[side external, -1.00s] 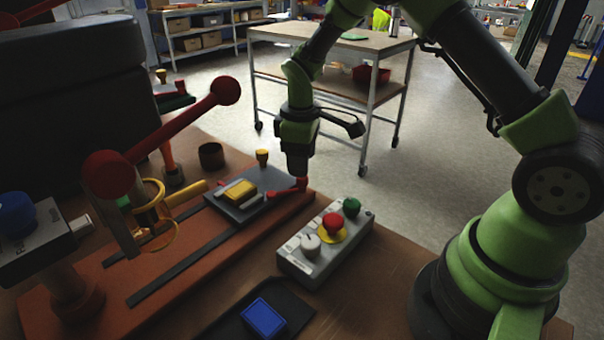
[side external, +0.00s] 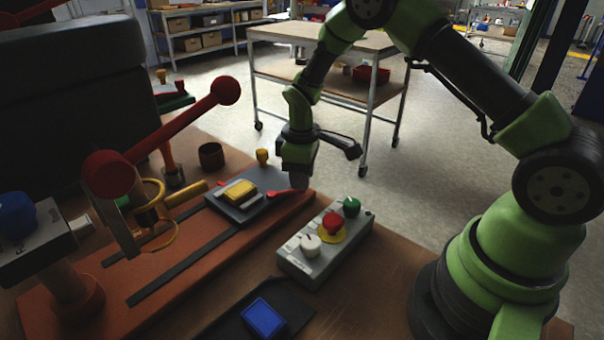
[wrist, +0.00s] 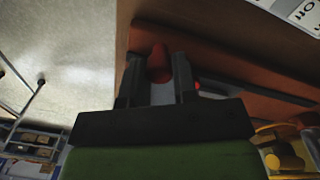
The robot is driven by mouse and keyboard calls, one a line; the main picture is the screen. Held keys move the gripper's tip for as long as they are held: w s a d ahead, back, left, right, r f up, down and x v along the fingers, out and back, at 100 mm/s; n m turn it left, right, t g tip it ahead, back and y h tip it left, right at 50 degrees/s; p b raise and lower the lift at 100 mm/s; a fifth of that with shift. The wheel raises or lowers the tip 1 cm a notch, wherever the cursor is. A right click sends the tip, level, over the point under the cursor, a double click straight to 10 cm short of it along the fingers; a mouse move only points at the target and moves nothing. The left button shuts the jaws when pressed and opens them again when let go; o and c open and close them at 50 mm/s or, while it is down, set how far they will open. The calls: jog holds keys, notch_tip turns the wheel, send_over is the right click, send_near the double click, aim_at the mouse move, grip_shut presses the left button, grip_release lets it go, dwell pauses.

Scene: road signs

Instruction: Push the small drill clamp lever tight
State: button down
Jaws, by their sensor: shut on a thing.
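The small red clamp lever (side external: 281,193) is at the right end of the dark vise plate (side external: 255,207), low and close to the orange-brown base. My gripper (side external: 297,182) is at the lever's outer end, pointing down, and hides that end. In the wrist view the lever's red knob (wrist: 159,64) sits between the two dark fingers of my gripper (wrist: 158,75), which are shut on it. A yellow block (side external: 239,191) lies on the plate, left of the lever.
A grey control box (side external: 310,262) with white, red and green knobs stands in front of my gripper. A large lever with red balls (side external: 227,91) rises at the left. A blue block (side external: 263,317) lies on a dark tray. A small yellow-topped post (side external: 262,156) stands just behind the plate.

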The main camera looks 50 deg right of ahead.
jog(key=shift+w, duration=0.1)
jog(key=w+n, duration=0.1)
jog(key=n, duration=0.1)
jog(key=w+d+n, duration=0.1)
jog(key=n, duration=0.1)
jog(key=shift+w+n, duration=0.55)
jog(key=shift+n, duration=0.45)
jog(key=shift+w+n, duration=0.55)
jog(key=shift+n, duration=0.45)
jog(key=c, duration=0.9)
grip_release()
notch_tip(320, 180, up, 10)
jog(key=shift+s+a+f, duration=0.1)
jog(key=shift+s, duration=0.05)
